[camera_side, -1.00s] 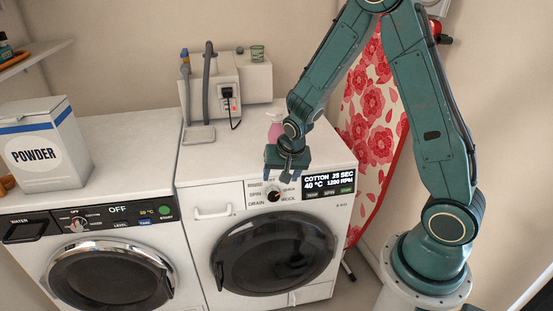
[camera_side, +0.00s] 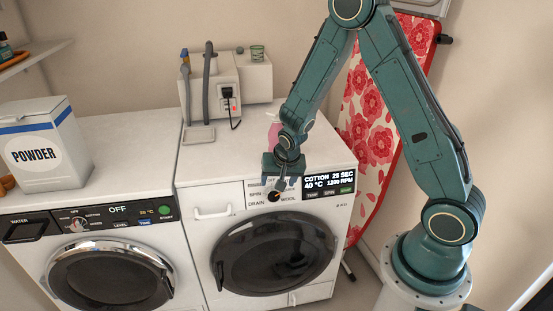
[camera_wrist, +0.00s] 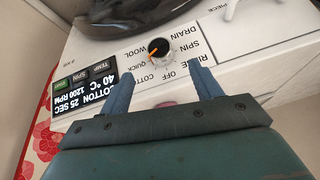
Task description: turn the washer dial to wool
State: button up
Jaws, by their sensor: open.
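The washer dial (camera_wrist: 159,50) is a small round knob with an orange pointer, ringed by labels including OFF, COTTON, QUICK, WOOL, DRAIN, SPIN and RINSE. The pointer appears to lie on the QUICK–WOOL side in the wrist view; its exact label is unclear. In the side view the dial (camera_side: 274,197) sits on the right washer's front panel, partly behind my gripper (camera_side: 282,184). My gripper (camera_wrist: 158,70) is open and empty, its two blue fingers apart and reaching toward the dial from the panel's top side. The display (camera_side: 329,182) reads COTTON, 25 SEC, 40 °C, 1200 RPM.
A second washer (camera_side: 88,240) with its own dial stands at left, a POWDER box (camera_side: 45,142) on top. A pink bottle (camera_side: 274,133) stands on the right washer behind my gripper. A floral ironing board (camera_side: 372,140) leans at right. The space before the panel looks clear.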

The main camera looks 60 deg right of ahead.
aim_at(274, 194)
jog(key=shift+x, duration=4.55)
jog(key=c, duration=1)
